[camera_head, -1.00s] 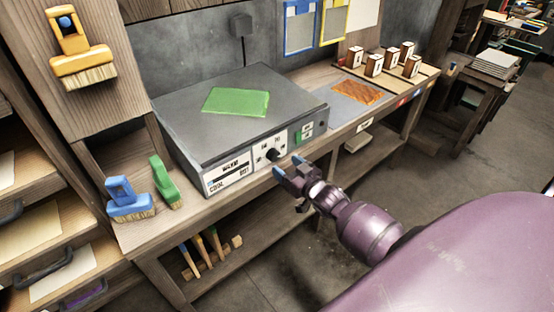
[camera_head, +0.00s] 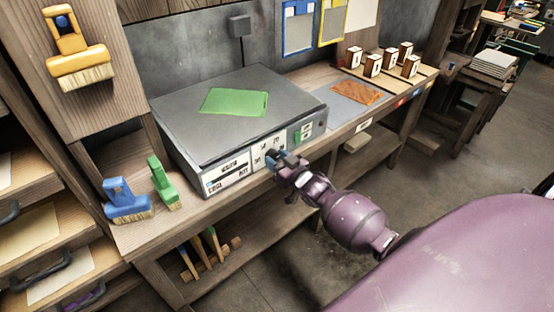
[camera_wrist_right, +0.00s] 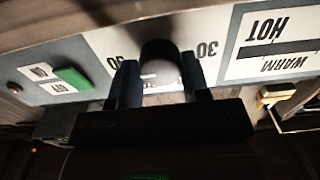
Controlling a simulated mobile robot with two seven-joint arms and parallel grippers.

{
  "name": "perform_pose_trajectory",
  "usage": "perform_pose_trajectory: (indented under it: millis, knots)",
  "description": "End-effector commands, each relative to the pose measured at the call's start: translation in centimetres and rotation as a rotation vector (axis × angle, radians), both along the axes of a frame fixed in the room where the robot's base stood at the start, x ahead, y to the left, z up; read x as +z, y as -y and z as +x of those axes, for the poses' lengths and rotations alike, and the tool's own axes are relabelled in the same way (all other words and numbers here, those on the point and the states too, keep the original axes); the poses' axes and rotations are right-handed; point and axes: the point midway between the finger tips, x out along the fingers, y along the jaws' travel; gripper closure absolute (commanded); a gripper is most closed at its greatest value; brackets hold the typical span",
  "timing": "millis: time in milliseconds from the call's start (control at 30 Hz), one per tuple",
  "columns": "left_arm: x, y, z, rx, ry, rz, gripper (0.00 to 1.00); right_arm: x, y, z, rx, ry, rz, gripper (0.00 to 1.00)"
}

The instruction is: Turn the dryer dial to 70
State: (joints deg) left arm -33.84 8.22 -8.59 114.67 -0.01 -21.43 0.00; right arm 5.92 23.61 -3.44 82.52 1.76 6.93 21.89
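The grey dryer box (camera_head: 200,135) stands on the bench with its labelled front panel facing me. My right gripper (camera_head: 278,160) is at the dial on that panel and hides most of it in the head view. In the right wrist view, the dark dial knob (camera_wrist_right: 160,58) sits between the two fingers of my right gripper (camera_wrist_right: 161,78), one finger on each side. The fingers are apart. Whether they touch the knob I cannot tell. Numbers show beside the knob upside down, and its pointer direction is not clear. My left gripper is not in view.
A green sheet (camera_head: 235,102) lies on the dryer. A green switch (camera_wrist_right: 73,77) is beside the dial. Blue (camera_head: 125,203) and green (camera_head: 163,185) brushes stand left of the box. An orange piece (camera_head: 357,93) and several small blocks lie to the right.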

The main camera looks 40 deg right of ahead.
Motion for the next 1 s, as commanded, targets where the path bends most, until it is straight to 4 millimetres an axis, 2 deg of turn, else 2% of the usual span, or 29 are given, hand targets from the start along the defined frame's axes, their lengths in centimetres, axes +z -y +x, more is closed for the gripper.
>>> perform_pose_trajectory:
  millis: [33, 67, 467, 733, 1000]
  knots:
    - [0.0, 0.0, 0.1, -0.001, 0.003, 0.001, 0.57, 0.0, 0.0, 0.0, 0.0, 0.0, 0.0, 0.76]
    - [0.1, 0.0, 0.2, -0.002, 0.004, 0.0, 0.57, 0.0, 0.0, 0.0, 0.0, 0.0, 0.0, 0.81]
    - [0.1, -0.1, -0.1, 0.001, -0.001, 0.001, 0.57, 0.1, 0.0, 0.0, 0.0, 0.007, -0.078, 0.81]
    - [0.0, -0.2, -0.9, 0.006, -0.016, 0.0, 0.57, 0.1, 0.0, 0.0, 0.0, 0.023, -0.278, 0.81]
    - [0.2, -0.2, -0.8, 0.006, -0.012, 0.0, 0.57, 0.0, 0.0, 0.0, -0.001, 0.042, -0.534, 0.81]
